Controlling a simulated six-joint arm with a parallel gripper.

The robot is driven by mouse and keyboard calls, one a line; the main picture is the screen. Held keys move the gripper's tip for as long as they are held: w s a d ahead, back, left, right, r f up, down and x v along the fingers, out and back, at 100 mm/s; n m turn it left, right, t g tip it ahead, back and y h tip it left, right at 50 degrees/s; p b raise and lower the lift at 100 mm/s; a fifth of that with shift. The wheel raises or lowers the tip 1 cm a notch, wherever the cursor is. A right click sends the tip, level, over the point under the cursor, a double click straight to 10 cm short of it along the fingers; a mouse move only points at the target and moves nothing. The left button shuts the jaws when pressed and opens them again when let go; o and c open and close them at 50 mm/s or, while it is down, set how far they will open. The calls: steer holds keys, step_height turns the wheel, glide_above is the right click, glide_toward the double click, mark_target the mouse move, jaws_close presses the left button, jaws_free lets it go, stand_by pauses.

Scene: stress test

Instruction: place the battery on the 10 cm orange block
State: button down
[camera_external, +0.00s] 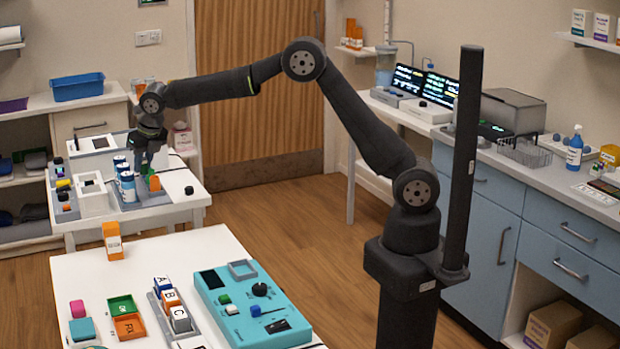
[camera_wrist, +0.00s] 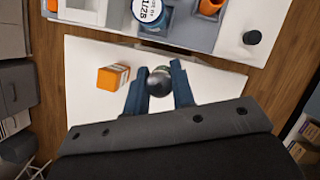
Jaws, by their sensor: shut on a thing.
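My gripper (camera_external: 150,150) is over the far white table, at the tray with the bottles. In the wrist view its two blue-grey fingers (camera_wrist: 160,92) are shut on a dark rounded thing. It sits between the fingertips and shows mostly one end; I take it for the battery (camera_wrist: 160,80), though no label shows. In the outside view it is not distinguishable. An orange block (camera_external: 113,240) with a pale label stands upright at the far left corner of the near white table. The orange block also shows in the wrist view (camera_wrist: 112,77), left of the fingers, apart from them.
The far table holds a grey tray with white-and-blue bottles (camera_external: 127,186), and a dark knob (camera_external: 189,190) near its right edge. The near table holds a teal panel (camera_external: 240,325), lettered cubes (camera_external: 172,300), and green (camera_external: 121,305) and orange (camera_external: 129,326) trays. Bare table surrounds the orange block.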

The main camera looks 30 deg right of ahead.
steer(key=a+r+n, duration=0.1)
steer(key=a, duration=0.1)
glide_above(106, 223)
steer(key=s+d, duration=0.1)
steer(key=s, duration=0.1)
steer(key=shift+n+y, duration=0.3)
steer(key=f, duration=0.6)
steer(key=shift+w+f, duration=0.2)
steer(key=shift+f, duration=2.25)
steer(key=shift+g, duration=0.3)
steer(key=c, duration=1.2)
jaws_free()
steer(key=shift+f, duration=0.15)
steer(key=shift+c, duration=0.2)
steer(key=v, duration=1.2)
